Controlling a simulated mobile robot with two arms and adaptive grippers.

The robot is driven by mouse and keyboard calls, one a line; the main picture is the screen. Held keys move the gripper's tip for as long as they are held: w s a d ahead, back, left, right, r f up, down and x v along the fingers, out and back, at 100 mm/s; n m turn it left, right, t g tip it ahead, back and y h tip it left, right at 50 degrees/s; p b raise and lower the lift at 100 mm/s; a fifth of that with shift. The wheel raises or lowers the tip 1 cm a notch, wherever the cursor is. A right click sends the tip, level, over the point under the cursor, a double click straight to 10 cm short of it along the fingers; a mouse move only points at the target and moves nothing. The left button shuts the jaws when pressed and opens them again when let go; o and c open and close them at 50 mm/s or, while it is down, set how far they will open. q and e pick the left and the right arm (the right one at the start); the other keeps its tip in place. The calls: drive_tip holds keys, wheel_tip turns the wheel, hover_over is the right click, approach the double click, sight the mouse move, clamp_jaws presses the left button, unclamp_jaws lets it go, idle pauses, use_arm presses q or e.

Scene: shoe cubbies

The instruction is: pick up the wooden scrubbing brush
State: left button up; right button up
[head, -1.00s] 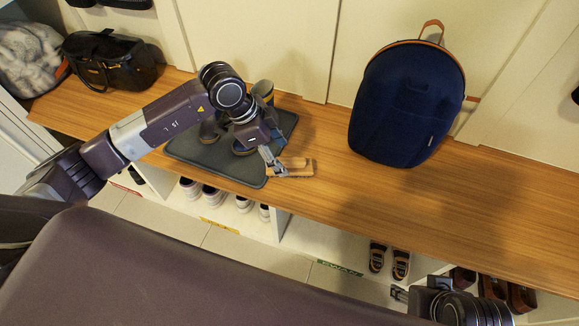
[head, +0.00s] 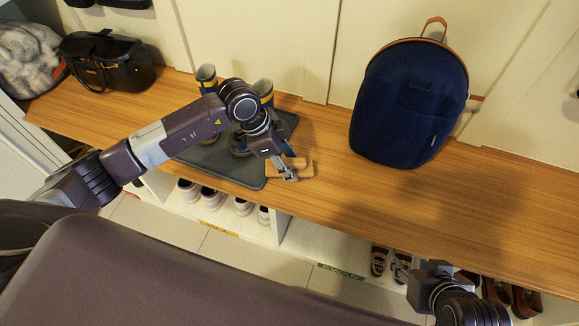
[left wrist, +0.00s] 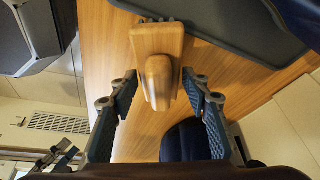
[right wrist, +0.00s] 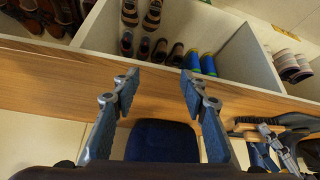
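The wooden scrubbing brush (head: 303,168) lies on the wooden bench top, at the right edge of the dark boot mat. In the left wrist view the brush (left wrist: 158,72) shows its raised wooden grip between the fingers, with dark bristles at its far end. My left gripper (head: 291,176) is over the brush; in the left wrist view its fingers (left wrist: 160,88) are open on both sides of the grip, with gaps. My right gripper is open and empty in the right wrist view (right wrist: 160,85), near the bench's front right; its fingers are hardly visible in the head view.
The dark mat (head: 200,160) holds boots (head: 207,78) behind my left arm. A navy backpack (head: 408,105) stands on the bench to the right. A black bag (head: 108,62) is at the left. Shoes (head: 242,207) fill cubbies below. The bench's right part is clear.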

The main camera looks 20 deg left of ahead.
use_arm(q)
drive_tip(key=c, duration=0.9)
drive_tip(key=shift+r, duration=0.1)
drive_tip(key=shift+r, duration=0.15)
wheel_tip(320, 180, up, 2)
drive_tip(key=shift+r+p, duration=0.25)
drive_tip(key=shift+p, duration=0.2)
wheel_tip(320, 180, up, 7)
drive_tip(key=shift+w+r+p, duration=0.1)
drive_tip(key=shift+r+p, duration=0.1)
drive_tip(key=shift+p, duration=0.85)
use_arm(e)
drive_tip(key=s+d+g, duration=0.2)
drive_tip(key=s+g, duration=0.1)
drive_tip(key=s, duration=0.3)
use_arm(q)
wheel_tip(320, 180, up, 3)
wheel_tip(320, 180, up, 6)
drive_tip(key=p, duration=0.2)
hover_over(292, 159)
drive_tip(key=shift+s+a+r, duration=0.25)
drive_tip(key=shift+a+r, duration=0.05)
drive_tip(key=shift+r, duration=0.05)
use_arm(e)
drive_tip(key=x, duration=0.6)
drive_tip(key=shift+s+f+h, duration=0.2)
drive_tip(key=shift+f+h, duration=0.05)
drive_tip(key=shift+h, duration=0.05)
